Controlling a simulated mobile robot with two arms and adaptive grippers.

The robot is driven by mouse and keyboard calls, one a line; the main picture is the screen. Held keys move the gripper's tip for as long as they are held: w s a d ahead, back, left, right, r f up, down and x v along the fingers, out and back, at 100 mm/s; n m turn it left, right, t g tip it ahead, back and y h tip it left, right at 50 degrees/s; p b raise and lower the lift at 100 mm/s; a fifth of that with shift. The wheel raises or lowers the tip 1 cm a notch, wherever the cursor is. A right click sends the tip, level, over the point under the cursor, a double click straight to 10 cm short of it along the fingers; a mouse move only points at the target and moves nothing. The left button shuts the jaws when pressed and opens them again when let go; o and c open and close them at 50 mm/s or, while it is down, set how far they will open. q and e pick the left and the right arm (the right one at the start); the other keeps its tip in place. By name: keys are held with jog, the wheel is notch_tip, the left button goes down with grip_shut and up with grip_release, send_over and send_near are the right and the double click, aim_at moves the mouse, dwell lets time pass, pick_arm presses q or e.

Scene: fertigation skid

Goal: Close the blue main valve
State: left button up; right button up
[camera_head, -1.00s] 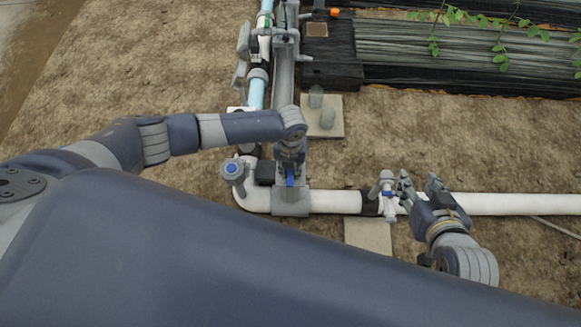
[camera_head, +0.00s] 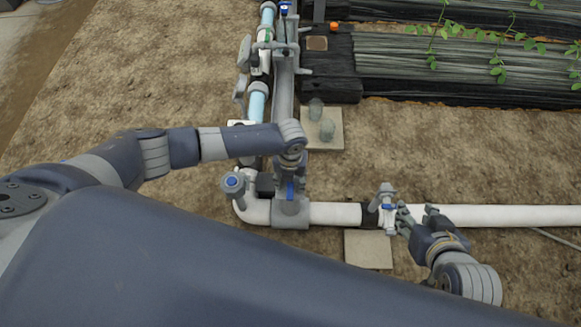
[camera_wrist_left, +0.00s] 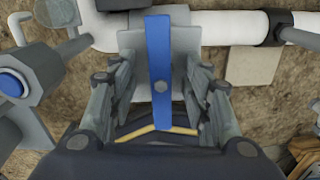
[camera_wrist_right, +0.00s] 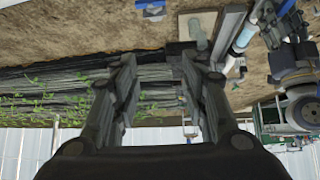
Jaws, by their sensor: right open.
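A blue lever handle (camera_head: 290,190) sits on a grey valve body on the white pipe, by the pipe's corner. In the left wrist view the lever (camera_wrist_left: 160,72) stands lengthwise between my left gripper's fingers. My left gripper (camera_head: 289,174) is above it and open, with a gap on each side of the lever. My right gripper (camera_head: 417,213) is open and empty, just right of a smaller blue-handled valve (camera_head: 387,206) on the same pipe. The frames do not label which one is the main valve.
A grey fitting with a blue round top (camera_head: 232,181) stands just left of the lever. The white pipe (camera_head: 500,215) runs off right. A paving slab (camera_head: 368,249) lies below it. Planted beds (camera_head: 450,65) lie at the back right. Bare soil surrounds the pipes.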

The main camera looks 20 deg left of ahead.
pick_arm(q)
notch_tip(320, 180, up, 2)
jog(key=shift+r+p, duration=0.15)
jog(key=shift+p, duration=0.85)
notch_tip(320, 180, up, 3)
jog(key=p, duration=0.3)
pick_arm(e)
jog(key=s+d+f+g+h, duration=0.1)
jog(key=s+d+f+g, duration=0.15)
jog(key=s+g, duration=0.45)
pick_arm(q)
jog(key=shift+r+p, duration=0.75)
jog(key=shift+r, duration=0.05)
notch_tip(320, 180, up, 2)
jog(key=shift+r+p, duration=0.25)
jog(key=shift+p, duration=0.95)
pick_arm(e)
notch_tip(320, 180, down, 17)
jog(key=s+t, duration=0.1)
jog(key=s, duration=0.1)
jog(key=shift+s, duration=0.4)
jog(key=shift+d, duration=0.1)
